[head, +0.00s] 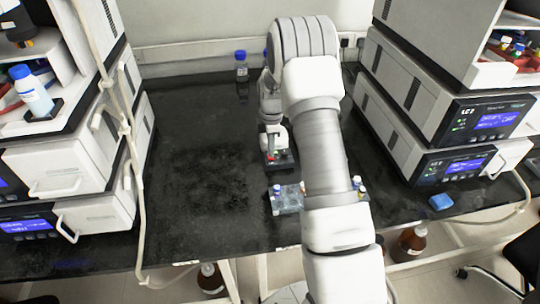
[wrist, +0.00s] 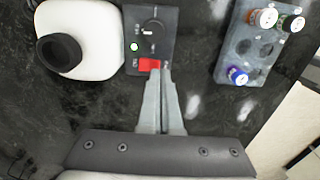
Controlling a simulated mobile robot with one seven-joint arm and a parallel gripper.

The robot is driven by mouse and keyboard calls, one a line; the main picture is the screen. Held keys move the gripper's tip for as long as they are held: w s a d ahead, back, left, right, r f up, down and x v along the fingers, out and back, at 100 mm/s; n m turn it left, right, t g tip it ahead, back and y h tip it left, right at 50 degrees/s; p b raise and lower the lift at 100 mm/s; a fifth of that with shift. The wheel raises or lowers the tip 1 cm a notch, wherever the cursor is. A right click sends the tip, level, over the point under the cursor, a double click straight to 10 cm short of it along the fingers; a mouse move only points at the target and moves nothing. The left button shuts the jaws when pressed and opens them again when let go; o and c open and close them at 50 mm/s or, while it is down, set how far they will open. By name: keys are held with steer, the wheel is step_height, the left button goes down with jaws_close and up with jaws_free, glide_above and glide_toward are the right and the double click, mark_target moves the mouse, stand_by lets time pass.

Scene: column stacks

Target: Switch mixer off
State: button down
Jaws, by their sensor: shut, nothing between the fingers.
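The mixer (wrist: 90,38) has a white rounded body with a black cup on top and a dark control panel (wrist: 165,20). The panel carries a black knob (wrist: 153,28), a lit green lamp (wrist: 134,47) and a red switch (wrist: 149,64). My gripper (wrist: 158,74) is shut and empty, its fingertips at the lower edge of the red switch. They overlap it in the picture; whether they press on it I cannot tell. In the head view the mixer (head: 271,140) stands mid-bench, partly hidden by my arm.
A grey vial rack (wrist: 232,50) with several capped vials stands right of the mixer. Blue-capped bottles (head: 241,65) stand at the back. Stacked instrument columns (head: 470,125) flank the bench on both sides. The dark bench (head: 195,170) is clear left of the mixer.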

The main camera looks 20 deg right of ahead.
steer(key=shift+f+b, duration=0.7)
steer(key=shift+f, duration=0.35)
stand_by(0.7)
steer(key=shift+r+p, duration=1.45)
steer(key=shift+r, duration=1.05)
